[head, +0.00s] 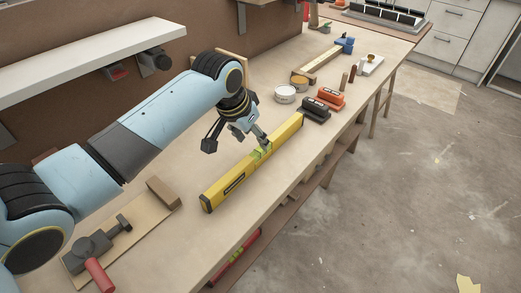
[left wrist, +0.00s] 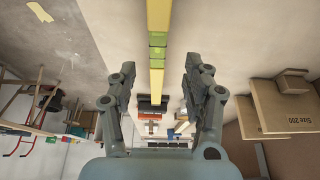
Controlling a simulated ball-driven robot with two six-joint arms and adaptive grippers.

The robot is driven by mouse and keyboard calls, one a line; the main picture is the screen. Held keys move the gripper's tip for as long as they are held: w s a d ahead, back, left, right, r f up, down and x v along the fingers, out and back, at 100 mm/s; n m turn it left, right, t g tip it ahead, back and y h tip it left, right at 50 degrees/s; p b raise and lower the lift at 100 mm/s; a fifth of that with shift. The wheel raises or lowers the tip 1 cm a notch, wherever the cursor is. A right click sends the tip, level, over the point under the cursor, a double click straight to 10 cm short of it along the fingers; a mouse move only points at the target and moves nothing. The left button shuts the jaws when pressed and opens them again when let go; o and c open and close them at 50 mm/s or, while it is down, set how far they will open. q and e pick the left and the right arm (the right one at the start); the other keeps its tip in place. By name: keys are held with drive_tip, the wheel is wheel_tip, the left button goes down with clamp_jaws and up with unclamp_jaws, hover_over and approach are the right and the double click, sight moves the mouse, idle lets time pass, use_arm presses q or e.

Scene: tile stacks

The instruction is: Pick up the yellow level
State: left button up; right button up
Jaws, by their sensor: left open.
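The yellow level (head: 225,185) is a long bar with a green vial window, lying lengthwise on the wooden bench (head: 165,250). My left gripper (head: 236,142) is above the middle of the level in the head view, its fingers pointing down beside the vial. In the left wrist view the level (left wrist: 158,20) runs down the picture between the two spread fingertips (left wrist: 160,70), with green vial parts at its middle. The gripper is open and holds nothing. Whether a fingertip touches the level I cannot tell. My right gripper is not in view.
White and yellow tins (head: 285,93) stand behind. A white shelf (head: 85,58) overhangs the bench.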

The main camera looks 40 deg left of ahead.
sight(260, 149)
use_arm(q)
drive_tip(key=shift+w+f, duration=0.25)
drive_tip(key=shift+f, duration=0.35)
drive_tip(key=shift+w+f, duration=0.15)
drive_tip(key=shift+f, duration=0.15)
drive_tip(key=x, duration=0.4)
drive_tip(key=shift+d+f, duration=0.2)
drive_tip(key=shift+f, duration=0.05)
drive_tip(key=shift+w+f, duration=0.1)
drive_tip(key=shift+f, duration=0.15)
drive_tip(key=c, duration=0.3)
clamp_jaws()
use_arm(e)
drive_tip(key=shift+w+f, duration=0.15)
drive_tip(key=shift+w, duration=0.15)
